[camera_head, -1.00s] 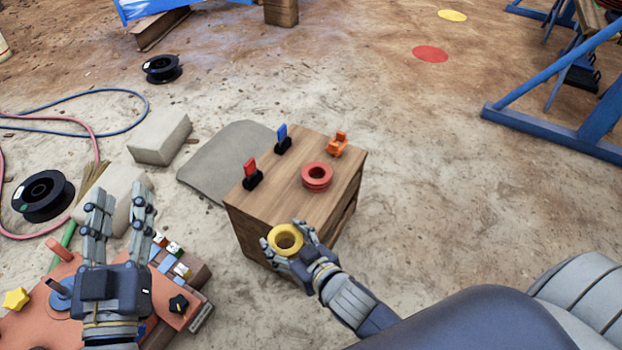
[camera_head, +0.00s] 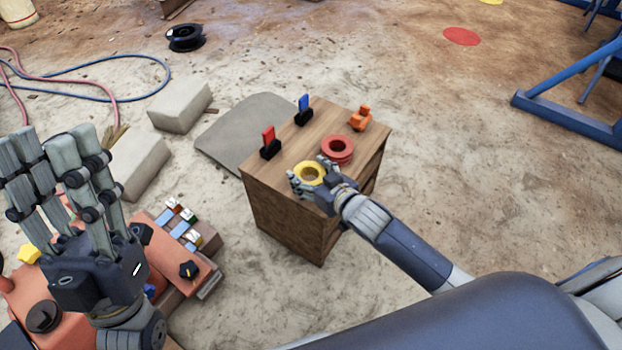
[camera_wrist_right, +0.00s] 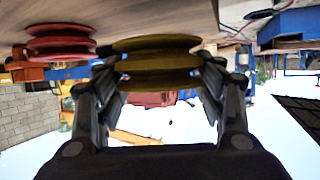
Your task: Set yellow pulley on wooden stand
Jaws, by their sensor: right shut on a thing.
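The yellow pulley (camera_head: 310,173) is in my right gripper (camera_head: 311,183), over the front part of the wooden stand's top (camera_head: 285,185). In the right wrist view the yellow pulley (camera_wrist_right: 157,62) sits between the two fingers, which press on its sides. That picture is upside down, and the pulley is at or very close to the wood surface; I cannot tell whether it touches. My left gripper (camera_head: 55,165) is at the left with its fingers raised and spread, holding nothing visible, away from the stand.
A red pulley (camera_head: 337,149) stands close beside the yellow one on the stand. A red switch (camera_head: 269,142), a blue switch (camera_head: 304,110) and an orange part (camera_head: 360,118) are also on top. An orange bench (camera_head: 170,255) is below left. Grey blocks (camera_head: 180,107) lie behind.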

